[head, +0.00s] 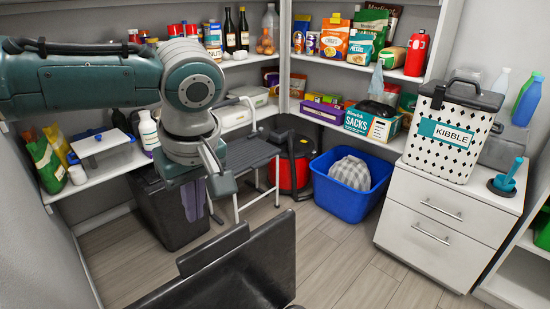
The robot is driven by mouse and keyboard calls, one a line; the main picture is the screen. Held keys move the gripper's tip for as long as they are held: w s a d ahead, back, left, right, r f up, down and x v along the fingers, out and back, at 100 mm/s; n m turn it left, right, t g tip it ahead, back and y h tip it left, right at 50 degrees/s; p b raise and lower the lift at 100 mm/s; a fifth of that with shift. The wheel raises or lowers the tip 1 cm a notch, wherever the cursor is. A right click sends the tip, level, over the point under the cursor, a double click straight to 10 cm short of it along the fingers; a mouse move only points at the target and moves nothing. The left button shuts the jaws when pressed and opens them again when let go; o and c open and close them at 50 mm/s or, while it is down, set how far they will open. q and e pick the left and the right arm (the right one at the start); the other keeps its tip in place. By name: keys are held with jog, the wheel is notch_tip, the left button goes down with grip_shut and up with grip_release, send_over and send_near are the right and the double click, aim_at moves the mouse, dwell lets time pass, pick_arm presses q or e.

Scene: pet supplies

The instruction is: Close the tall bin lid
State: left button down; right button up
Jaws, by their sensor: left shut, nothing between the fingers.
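A tall dark bin (168,217) stands on the floor at the left, below the shelf. My left arm and gripper hide much of its top, so I cannot tell how its lid sits. A grey-purple strip (193,202) shows against the bin, below the gripper. My left gripper (221,184) points down in front of the bin's upper right side. It is shut and empty; I cannot tell whether it touches the bin. My right gripper is not in view.
Dark panels (255,270) fill the bottom foreground. A patterned kibble container (450,140) stands on white drawers (435,230). Floor (340,265) is clear in front.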

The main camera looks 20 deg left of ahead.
pick_arm(q)
jog(key=shift+s+d+f+p, duration=0.2)
jog(key=shift+s+d+f, duration=0.3)
jog(key=shift+d, duration=0.3)
jog(key=shift+s+d+f+p, duration=0.15)
jog(key=shift+s+d+f, duration=0.1)
jog(key=shift+d+f, duration=0.45)
jog(key=shift+d+r, duration=0.1)
jog(key=shift+r, duration=0.1)
